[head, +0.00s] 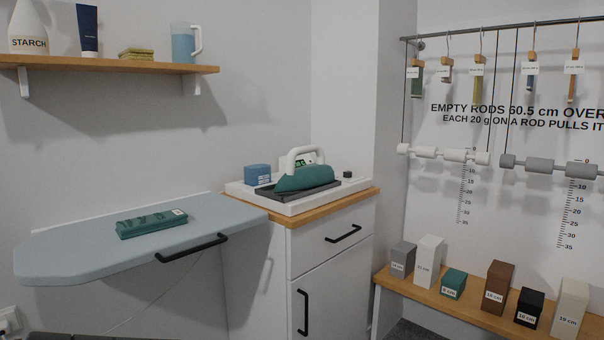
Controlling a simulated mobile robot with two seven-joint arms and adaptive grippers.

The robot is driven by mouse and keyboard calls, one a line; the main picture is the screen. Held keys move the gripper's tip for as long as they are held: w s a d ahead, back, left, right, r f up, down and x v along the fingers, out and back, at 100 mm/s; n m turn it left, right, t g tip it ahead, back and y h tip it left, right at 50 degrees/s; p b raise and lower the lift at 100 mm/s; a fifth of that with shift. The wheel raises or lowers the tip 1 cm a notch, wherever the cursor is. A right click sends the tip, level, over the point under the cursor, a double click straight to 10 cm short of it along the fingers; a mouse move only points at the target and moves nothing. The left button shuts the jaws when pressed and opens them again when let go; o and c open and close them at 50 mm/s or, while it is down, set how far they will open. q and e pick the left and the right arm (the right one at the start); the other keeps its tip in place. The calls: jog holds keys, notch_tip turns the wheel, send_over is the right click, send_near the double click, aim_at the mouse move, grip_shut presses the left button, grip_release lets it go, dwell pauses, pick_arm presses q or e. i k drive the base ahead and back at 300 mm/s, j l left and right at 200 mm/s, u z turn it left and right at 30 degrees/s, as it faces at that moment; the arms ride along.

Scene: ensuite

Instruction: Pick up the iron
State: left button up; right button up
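The iron (305,178) has a teal body and a white arched handle. In the head view it rests on a dark pad in a white tray (290,207), on top of the cabinet right of centre. Its handle stands up and nothing touches it. Part of the tray behind the iron is hidden. Neither of my grippers shows in the head view.
A blue-grey ironing board (80,250) with a dark handle bears a folded teal cloth (152,223). A blue box (257,174) stands beside the iron. A shelf (110,64) hangs above left. A low bench with several blocks is at right.

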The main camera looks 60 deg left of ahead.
aim_at(308, 176)
jog(key=u, duration=1.85)
